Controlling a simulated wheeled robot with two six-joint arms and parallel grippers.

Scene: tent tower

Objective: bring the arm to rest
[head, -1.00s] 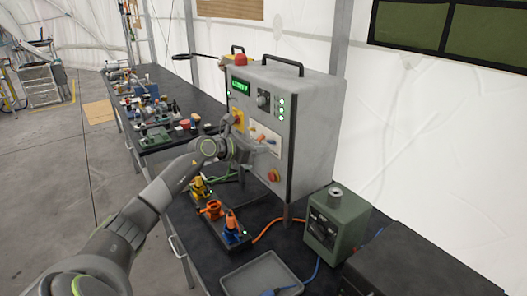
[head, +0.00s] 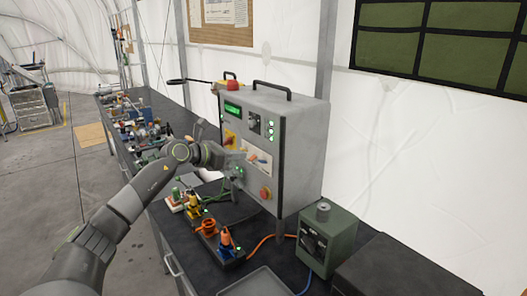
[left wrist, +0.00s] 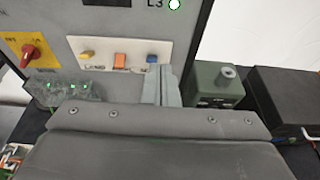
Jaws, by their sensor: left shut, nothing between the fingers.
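My left arm comes in from the left in the head view, and its gripper (head: 232,163) is shut and empty. It is in front of the lower left of the grey control box (head: 304,150). In the left wrist view the closed fingers (left wrist: 160,85) stand before the box's pale panel strip with yellow, orange and blue parts. A red-and-yellow knob (left wrist: 32,52) is left of them. I cannot tell the exact gap to the box. My right gripper is not in view.
Yellow (head: 193,207), orange (head: 208,227) and blue-orange (head: 226,243) pieces stand on the dark bench below the arm. A green box (head: 326,240) stands at the right, near a grey tray (head: 262,284). Small items crowd the far bench.

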